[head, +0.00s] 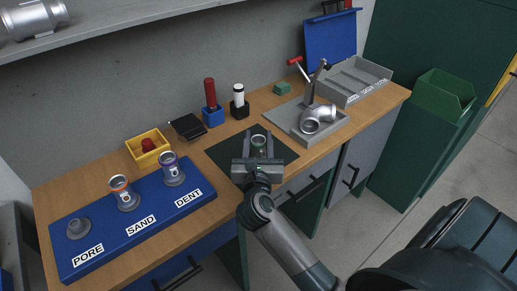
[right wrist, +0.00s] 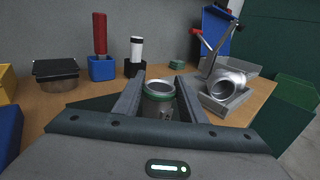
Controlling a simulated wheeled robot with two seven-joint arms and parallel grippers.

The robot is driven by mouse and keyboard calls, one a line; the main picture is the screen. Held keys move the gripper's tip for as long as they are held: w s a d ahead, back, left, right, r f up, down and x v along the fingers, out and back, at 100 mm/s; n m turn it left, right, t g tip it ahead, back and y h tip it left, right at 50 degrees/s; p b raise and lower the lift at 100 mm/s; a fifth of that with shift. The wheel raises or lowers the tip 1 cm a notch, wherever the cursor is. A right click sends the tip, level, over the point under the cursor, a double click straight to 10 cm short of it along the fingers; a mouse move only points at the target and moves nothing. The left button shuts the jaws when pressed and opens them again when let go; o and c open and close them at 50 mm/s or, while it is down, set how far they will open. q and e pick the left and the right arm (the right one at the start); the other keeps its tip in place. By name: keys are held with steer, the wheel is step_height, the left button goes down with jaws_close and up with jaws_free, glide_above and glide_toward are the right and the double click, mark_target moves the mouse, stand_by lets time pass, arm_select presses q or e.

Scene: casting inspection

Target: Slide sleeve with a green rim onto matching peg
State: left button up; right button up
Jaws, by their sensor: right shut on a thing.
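The sleeve with a green rim (head: 258,141) is a short grey metal cylinder over the dark mat (head: 226,152). My right gripper (head: 258,148) is shut on it, one finger on each side. The right wrist view shows the sleeve (right wrist: 159,98) upright between the fingers, its open top up. I cannot tell whether it touches the mat. The blue board (head: 106,245) at the left has three places. PORE holds a bare grey peg (head: 78,228). SAND holds a sleeve with an orange rim (head: 125,195); DENT holds one with a purple rim (head: 172,170). My left gripper is not in view.
A grey fixture with a pipe elbow (head: 318,119) and a grey tray (head: 354,82) stand right.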

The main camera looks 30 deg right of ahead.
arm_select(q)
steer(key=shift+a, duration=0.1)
arm_select(e)
steer(key=shift+r, duration=0.2)
steer(key=shift+r, duration=0.5)
steer(key=r, duration=0.3)
steer(key=shift+s+d+r, duration=0.15)
steer(key=shift+s+d, duration=0.1)
steer(key=shift+s, duration=0.1)
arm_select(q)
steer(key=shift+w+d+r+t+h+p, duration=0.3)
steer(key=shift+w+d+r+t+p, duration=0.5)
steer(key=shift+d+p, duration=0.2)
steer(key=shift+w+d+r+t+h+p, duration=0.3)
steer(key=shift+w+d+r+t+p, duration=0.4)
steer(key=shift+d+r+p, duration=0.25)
arm_select(e)
steer(key=s+d+r, duration=0.6)
steer(key=s, duration=0.3)
steer(key=shift+r, duration=0.2)
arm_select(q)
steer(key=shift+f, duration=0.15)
